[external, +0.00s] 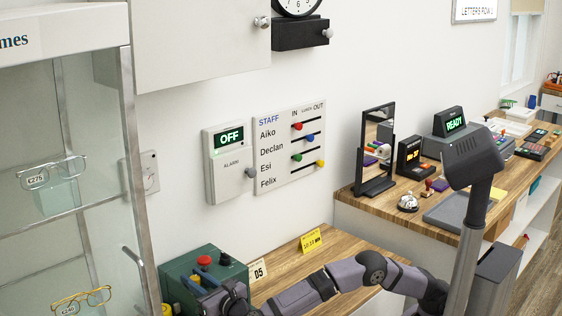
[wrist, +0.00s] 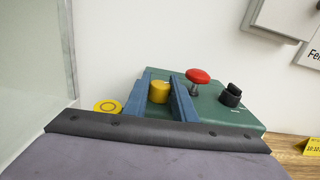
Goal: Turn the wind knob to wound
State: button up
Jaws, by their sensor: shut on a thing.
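My gripper (wrist: 160,104) has its blue fingers shut on a yellow knob (wrist: 158,90) on top of a green box (wrist: 215,108). In the external view the green box (external: 190,258) stands at the near left end of the wooden counter, and my gripper (external: 195,284) reaches it from the front. The knob's lower part and any marks by it are hidden by the fingers. A pale round knob (external: 327,33) is on the right side of the black base under the wall clock (external: 298,6). No label that I can read says which knob is the wind knob.
A glass display case (external: 70,130) stands close on the left.

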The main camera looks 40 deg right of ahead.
aim_at(197, 281)
jog(key=shift+m+g+h+p, duration=0.3)
jog(key=shift+m+h+p, duration=1.3)
jog(key=shift+h, duration=0.7)
jog(key=shift+r, duration=0.1)
jog(key=o, duration=1)
jog(key=shift+o, duration=0.2)
jog(key=shift+s+a, duration=0.15)
jog(key=shift+s, duration=0.4)
jog(key=shift+b+v, duration=0.85)
jog(key=shift+v, duration=2.25)
